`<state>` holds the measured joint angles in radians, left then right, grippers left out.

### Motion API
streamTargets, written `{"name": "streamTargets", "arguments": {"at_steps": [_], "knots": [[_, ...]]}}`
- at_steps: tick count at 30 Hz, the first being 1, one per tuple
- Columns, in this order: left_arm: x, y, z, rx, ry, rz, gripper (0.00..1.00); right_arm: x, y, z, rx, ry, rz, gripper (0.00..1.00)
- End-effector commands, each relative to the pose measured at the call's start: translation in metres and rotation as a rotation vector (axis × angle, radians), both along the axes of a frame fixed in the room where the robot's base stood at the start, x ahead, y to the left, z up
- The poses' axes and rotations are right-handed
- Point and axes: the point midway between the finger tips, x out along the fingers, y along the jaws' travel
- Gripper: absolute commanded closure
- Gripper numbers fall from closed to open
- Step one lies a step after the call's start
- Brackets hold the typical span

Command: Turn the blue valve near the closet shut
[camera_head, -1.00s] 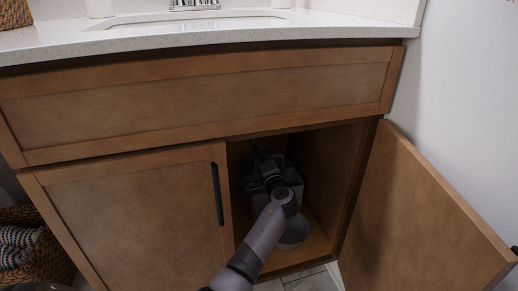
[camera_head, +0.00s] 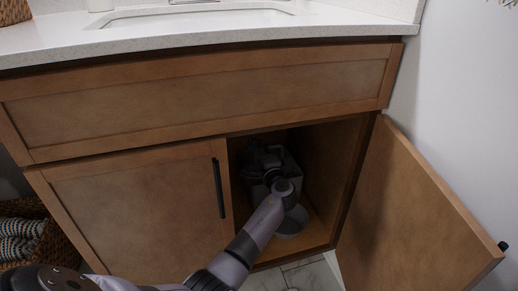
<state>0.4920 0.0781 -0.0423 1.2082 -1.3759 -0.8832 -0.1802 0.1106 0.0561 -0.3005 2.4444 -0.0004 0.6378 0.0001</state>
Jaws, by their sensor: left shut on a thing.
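No blue valve can be made out in the head view; the back of the cabinet is dark and partly hidden by my arm. My left arm reaches from the bottom left through the open right side of the vanity cabinet (camera_head: 130,215). My left gripper (camera_head: 258,153) is deep inside, near the back, in front of or beside a grey box-like container (camera_head: 292,172). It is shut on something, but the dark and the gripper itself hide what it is. My right gripper is not in view.
The right cabinet door (camera_head: 410,215) stands wide open close to the wall. The left door is closed, with a black handle (camera_head: 218,188). A grey round object (camera_head: 292,222) is on the cabinet floor under my arm. A woven basket (camera_head: 55,240) with towels stands at left.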

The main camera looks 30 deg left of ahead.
Motion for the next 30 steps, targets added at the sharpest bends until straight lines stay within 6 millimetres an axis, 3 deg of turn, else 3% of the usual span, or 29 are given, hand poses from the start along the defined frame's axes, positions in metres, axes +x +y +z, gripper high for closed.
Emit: {"name": "streamTargets", "arguments": {"at_steps": [9,20,30], "knots": [[0.000,0.000,0.000,0.001,0.000,-0.001,0.67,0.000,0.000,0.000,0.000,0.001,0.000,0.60],[-0.002,-0.004,0.000,0.000,0.000,-0.002,0.67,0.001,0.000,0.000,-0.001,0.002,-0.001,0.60],[-0.043,-0.051,-0.001,-0.004,0.000,-0.004,0.67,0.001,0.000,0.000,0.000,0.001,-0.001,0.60]]}}
